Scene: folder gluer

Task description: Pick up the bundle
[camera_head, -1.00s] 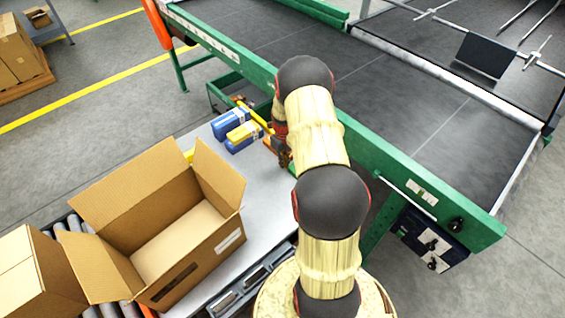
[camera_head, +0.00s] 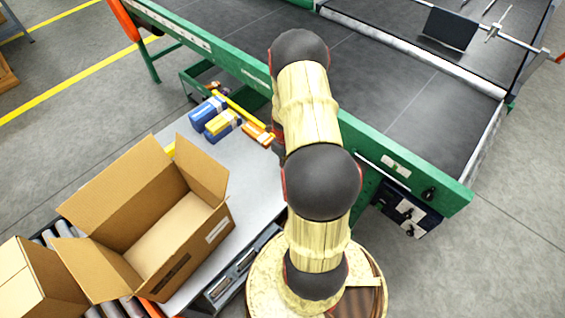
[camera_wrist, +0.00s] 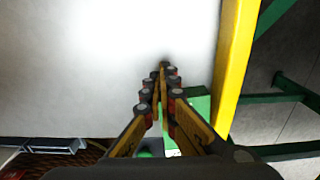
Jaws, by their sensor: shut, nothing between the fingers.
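Bundles lie at the far end of the grey table in the head view: a blue one (camera_head: 205,113), a yellow-and-blue one (camera_head: 223,124) close beside it, and an orange one (camera_head: 257,134) nearer my arm. The frames do not show which of them is the task's bundle. In the wrist view my gripper (camera_wrist: 163,68) is shut and empty, its fingertips together over bare white tabletop. In the head view my arm hides most of the gripper.
An open, empty cardboard box (camera_head: 205,239) stands left of my arm, with another carton (camera_head: 35,285) beside it. The green-framed conveyor (camera_head: 400,163) runs behind the table. A yellow edge strip (camera_wrist: 234,60) borders the table. Bare tabletop lies between box and arm.

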